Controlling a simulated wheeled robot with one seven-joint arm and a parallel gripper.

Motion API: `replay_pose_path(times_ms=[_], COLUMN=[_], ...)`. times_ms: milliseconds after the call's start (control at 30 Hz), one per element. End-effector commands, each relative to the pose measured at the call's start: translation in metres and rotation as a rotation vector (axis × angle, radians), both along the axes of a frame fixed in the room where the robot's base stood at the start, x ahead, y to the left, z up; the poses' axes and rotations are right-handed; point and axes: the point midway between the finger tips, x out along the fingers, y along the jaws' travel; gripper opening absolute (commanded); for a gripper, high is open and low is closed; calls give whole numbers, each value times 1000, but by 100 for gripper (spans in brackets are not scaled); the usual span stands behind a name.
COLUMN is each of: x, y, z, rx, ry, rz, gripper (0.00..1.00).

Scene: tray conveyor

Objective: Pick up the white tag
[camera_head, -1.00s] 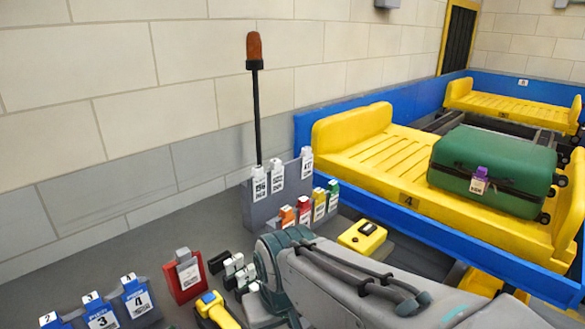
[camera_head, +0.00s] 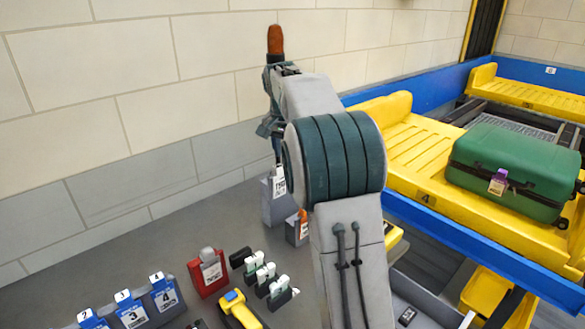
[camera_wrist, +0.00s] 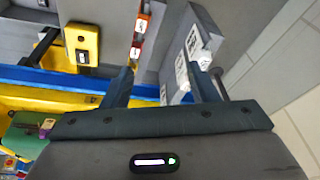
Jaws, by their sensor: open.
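Several white tags stand in a grey holder (camera_head: 271,212) by the wall, mostly behind my arm in the head view. One white tag (camera_head: 279,184) shows there under the gripper. In the wrist view, white printed tags line the face of the grey holder (camera_wrist: 222,28), and one white tag (camera_wrist: 182,72) lies between the finger lines. My gripper (camera_wrist: 160,70) is open, its fingers pointing at the holder. Nothing is visibly gripped. Whether a finger touches a tag or the holder I cannot tell.
Orange and red tags (camera_wrist: 138,35) stand beside the holder. A yellow device (camera_wrist: 83,45) lies near the blue conveyor edge. A green suitcase (camera_head: 515,165) sits on the yellow tray (camera_head: 410,150). Blue-topped tags, a red holder (camera_head: 208,275) and a yellow scanner (camera_head: 238,308) fill the front counter.

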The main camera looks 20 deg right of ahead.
Motion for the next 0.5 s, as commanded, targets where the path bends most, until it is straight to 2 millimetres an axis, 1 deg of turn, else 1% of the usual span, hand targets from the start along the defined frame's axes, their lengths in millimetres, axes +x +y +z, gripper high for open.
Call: replay_pose_path(times_ms=[33,200,333,400,500], x=[21,75,107,119,130], y=[-5,-18,-23,-24,-25], z=[3,1,-7,-11,-17], rx=[-10,-39,-63,-75,-86], ry=[-3,-24,-45,-57,-69], rz=[-42,-187,-280,-320,-361], gripper=[54,54,54,54,54])
